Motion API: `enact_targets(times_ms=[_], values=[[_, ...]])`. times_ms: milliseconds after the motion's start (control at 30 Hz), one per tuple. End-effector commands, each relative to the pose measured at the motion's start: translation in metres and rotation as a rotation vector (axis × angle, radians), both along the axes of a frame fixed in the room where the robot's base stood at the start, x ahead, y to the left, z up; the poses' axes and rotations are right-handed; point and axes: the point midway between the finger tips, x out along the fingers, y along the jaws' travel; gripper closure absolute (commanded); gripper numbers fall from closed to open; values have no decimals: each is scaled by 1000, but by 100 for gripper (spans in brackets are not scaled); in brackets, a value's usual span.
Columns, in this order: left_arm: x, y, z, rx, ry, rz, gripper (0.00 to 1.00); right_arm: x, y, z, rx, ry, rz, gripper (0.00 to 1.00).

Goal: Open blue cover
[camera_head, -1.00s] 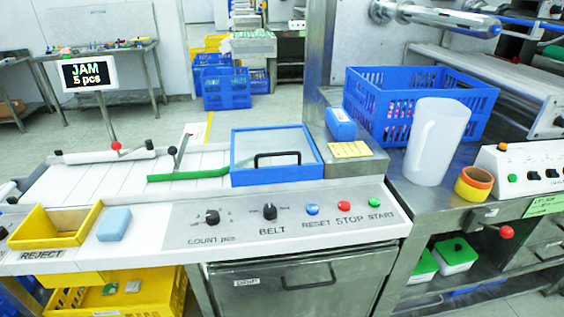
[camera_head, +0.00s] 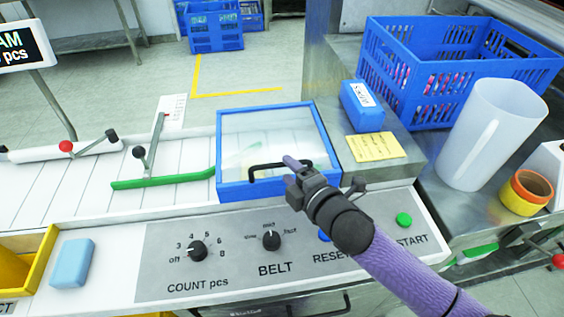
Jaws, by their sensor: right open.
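The blue cover (camera_head: 220,165) is a blue frame with a clear pane and a black bar handle (camera_head: 262,166) near its front edge. It lies flat and closed over the machine bed. My right gripper (camera_head: 291,163) reaches in from the lower right and is open. Its fingertips are at the right end of the handle; I cannot tell whether they touch it. My right arm hides part of the control panel, including most of the reset button and the stop button. My left gripper is not in view.
A green guide bar (camera_head: 165,181) lies left of the cover. A blue box (camera_head: 362,105) and a yellow note (camera_head: 375,147) sit right of it. A blue crate (camera_head: 450,75), a white jug (camera_head: 490,135) and tape rolls (camera_head: 526,192) stand farther right. A light-blue block (camera_head: 72,263) lies at the front left.

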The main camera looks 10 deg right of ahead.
Motion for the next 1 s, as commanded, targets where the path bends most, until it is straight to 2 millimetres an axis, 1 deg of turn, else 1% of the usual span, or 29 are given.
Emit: enact_targets(times_ms=[33,100,200,300,500,533,567,600,667,700,767,1000], values=[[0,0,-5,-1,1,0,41,8,4,-3,0,-1,0,48],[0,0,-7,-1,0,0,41,18,7,-5,0,0,-1,48],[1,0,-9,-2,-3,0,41,26,11,-6,2,2,1,48],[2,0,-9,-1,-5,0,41,29,13,-6,1,2,0,48],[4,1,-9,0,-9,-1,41,29,13,-6,1,3,0,48],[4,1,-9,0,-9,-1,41,29,13,-6,1,3,0,52],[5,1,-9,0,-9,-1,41,29,13,-6,1,3,0,58],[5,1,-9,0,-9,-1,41,29,12,-6,1,3,0,67],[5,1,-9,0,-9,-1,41,29,12,-6,1,3,0,79],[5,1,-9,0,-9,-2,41,29,12,-6,1,3,0,88],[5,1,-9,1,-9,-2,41,29,12,-6,1,3,0,100],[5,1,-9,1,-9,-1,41,29,12,-6,1,3,0,100]])
